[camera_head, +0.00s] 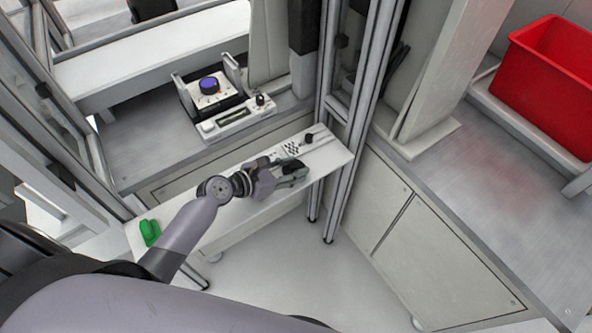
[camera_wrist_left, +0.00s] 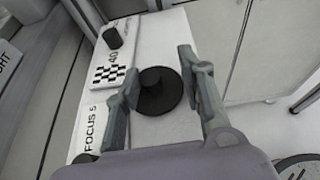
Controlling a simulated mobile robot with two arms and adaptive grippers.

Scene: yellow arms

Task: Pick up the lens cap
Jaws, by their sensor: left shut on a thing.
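The lens cap (camera_wrist_left: 158,91), a black disc with a raised round knob, shows between the two grey fingers in the left wrist view. My left gripper (camera_head: 289,174) is over the narrow white shelf (camera_head: 335,156) in the head view. It also shows in the left wrist view (camera_wrist_left: 159,74), shut on the lens cap with a finger on either side. In the head view the cap is hard to make out among the fingers. Whether it touches the shelf cannot be told. My right gripper is not in view.
A checkered plate (camera_wrist_left: 110,73) and a small black knob (camera_wrist_left: 112,38) sit beside the cap. A green object (camera_head: 150,232) lies at the shelf's left end. A device with a purple lens (camera_head: 209,86) stands behind. Metal posts rise near the shelf's right end; a red bin (camera_head: 548,85) is far right.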

